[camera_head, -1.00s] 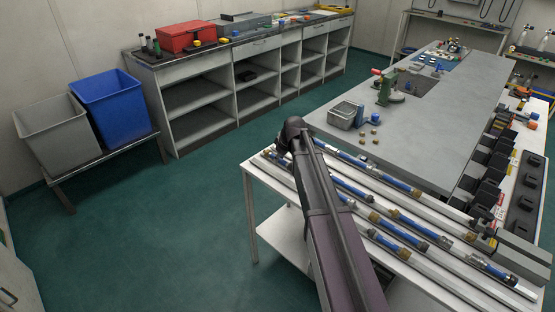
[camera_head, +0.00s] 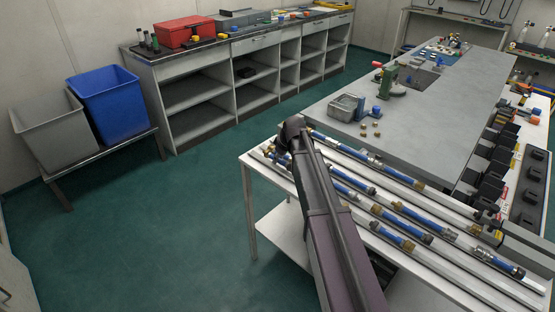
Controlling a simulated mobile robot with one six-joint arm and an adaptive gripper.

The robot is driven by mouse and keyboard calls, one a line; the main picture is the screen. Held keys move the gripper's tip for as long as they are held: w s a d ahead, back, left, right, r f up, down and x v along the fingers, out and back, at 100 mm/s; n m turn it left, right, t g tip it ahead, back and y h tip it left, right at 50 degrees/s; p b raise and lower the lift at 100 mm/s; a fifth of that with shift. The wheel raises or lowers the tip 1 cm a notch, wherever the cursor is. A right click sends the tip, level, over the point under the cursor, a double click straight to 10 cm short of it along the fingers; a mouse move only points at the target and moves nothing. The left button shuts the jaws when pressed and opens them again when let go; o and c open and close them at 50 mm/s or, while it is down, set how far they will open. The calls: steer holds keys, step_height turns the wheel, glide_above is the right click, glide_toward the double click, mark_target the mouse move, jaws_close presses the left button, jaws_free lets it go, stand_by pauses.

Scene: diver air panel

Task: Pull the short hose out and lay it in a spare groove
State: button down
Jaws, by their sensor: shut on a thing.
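Several blue hoses with brass and steel end fittings lie in long parallel grooves of a pale rack (camera_head: 460,284) on the white table. One lies along the back groove (camera_head: 395,173), and a shorter one (camera_head: 352,181) lies in front of it, near my arm. Others lie further forward, one at the middle (camera_head: 412,222) and one at the front right (camera_head: 496,263). I cannot tell which is the task's short hose. My dark arm crosses the rack's left part and covers some of it. My gripper's fingers do not show.
A grey bench (camera_head: 420,130) behind the rack holds a metal basket (camera_head: 346,108) and a green fixture (camera_head: 390,78). A grey block (camera_head: 520,240) stands at the rack's right end. Blue (camera_head: 108,103) and grey (camera_head: 50,130) bins stand left. The floor between is clear.

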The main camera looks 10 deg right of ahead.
mark_target(278, 170)
steer(key=shift+f+b, duration=1.3)
steer(key=shift+f, duration=0.3)
steer(key=shift+c, duration=2.2)
jaws_free()
steer(key=shift+r, duration=0.15)
